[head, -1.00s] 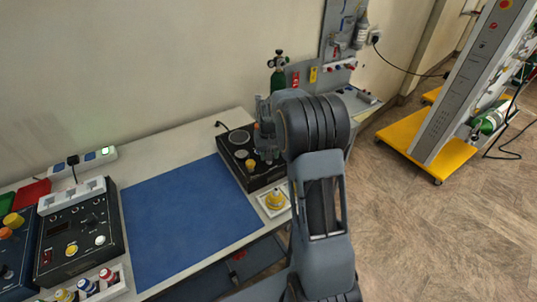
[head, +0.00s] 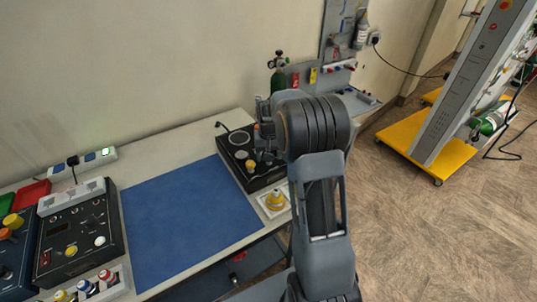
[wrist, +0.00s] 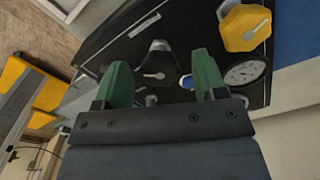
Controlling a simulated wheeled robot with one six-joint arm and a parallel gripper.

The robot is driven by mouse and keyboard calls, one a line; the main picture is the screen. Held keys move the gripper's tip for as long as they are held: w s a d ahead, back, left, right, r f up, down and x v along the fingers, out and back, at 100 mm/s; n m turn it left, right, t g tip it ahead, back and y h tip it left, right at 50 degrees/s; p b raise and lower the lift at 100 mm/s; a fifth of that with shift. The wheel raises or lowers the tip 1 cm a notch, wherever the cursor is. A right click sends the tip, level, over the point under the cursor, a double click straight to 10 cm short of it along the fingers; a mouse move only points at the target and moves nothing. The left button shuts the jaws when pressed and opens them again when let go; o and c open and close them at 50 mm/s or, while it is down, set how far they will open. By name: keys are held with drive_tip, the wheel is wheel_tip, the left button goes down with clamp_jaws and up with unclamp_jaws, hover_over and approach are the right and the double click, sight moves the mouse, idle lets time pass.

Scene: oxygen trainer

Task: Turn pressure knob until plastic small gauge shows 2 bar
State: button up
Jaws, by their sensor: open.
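The black trainer box (head: 244,181) stands at the right end of the bench. My gripper (head: 265,158) is over its right part, partly hidden by my arm. In the wrist view my gripper (wrist: 160,75) is open, with green fingertips on either side of a black knob (wrist: 160,62) that has a pale pointer. The knob lies just beyond the fingertips; I cannot tell whether they touch it. A yellow knob (wrist: 244,28) sits to its right. A round white-faced gauge (wrist: 246,71) is beside the right finger; its reading is too small to tell.
A yellow button on a white plate (head: 274,200) sits in front of the box. A blue mat (head: 188,215) lies clear to the left.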

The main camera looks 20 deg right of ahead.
wheel_tip(320, 180, up, 14)
drive_tip(key=shift+b, duration=0.4)
idle(0.3)
drive_tip(key=shift+f, duration=0.1)
idle(0.3)
drive_tip(key=s+a+f+n+t, duration=0.1)
drive_tip(key=s+a, duration=0.4)
drive_tip(key=s, duration=0.6)
drive_tip(key=s+a+f+n+t, duration=0.1)
drive_tip(key=s+a, duration=0.4)
drive_tip(key=s, duration=0.6)
drive_tip(key=shift+a+f+n+t, duration=0.3)
drive_tip(key=shift+n+t, duration=0.4)
drive_tip(key=shift+t, duration=0.4)
